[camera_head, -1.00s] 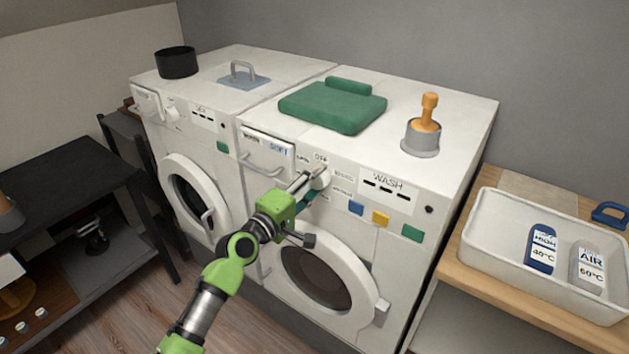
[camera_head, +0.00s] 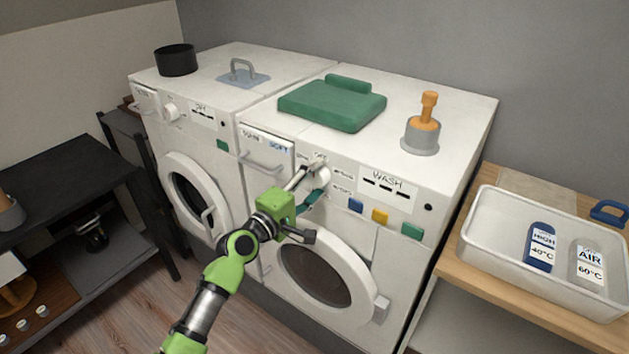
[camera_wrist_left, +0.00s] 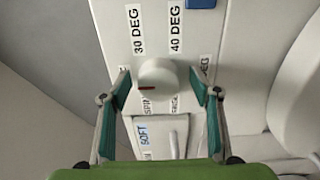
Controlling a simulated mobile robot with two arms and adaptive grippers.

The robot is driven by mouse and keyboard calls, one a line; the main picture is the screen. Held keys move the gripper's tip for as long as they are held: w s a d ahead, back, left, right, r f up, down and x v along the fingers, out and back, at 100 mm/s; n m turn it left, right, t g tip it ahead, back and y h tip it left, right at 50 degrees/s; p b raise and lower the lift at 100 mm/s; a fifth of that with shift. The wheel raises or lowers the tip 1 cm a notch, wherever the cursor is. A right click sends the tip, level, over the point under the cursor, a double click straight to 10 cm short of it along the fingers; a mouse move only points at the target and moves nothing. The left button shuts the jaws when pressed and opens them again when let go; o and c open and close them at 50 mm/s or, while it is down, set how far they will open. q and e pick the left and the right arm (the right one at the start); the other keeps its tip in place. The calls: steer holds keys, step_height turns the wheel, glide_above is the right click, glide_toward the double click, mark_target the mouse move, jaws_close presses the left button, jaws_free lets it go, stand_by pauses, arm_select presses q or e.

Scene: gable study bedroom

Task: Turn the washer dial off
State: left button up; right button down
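The washer dial (camera_head: 322,178) is a white round knob on the front panel of the right-hand machine (camera_head: 440,125), under the OFF label (camera_head: 319,157). In the left wrist view the dial (camera_wrist_left: 158,75) has a dark red mark pointing left, toward a label mostly hidden by a finger. My left gripper (camera_head: 308,183) is at the dial. In the left wrist view its teal-padded fingers (camera_wrist_left: 158,82) stand open on both sides of the dial, with a gap on each side. My right gripper is not in view.
The SOFT drawer (camera_head: 264,155) is left of the dial. Blue, yellow and green buttons (camera_head: 380,216) and the round door (camera_head: 325,280) lie right and below. A white tray (camera_head: 480,245) stands right.

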arm_select(q)
steer(key=shift+s+a, duration=0.15)
steer(key=v, duration=1.1)
steer(key=shift+s+a, duration=0.15)
steer(key=shift+s, duration=0.1)
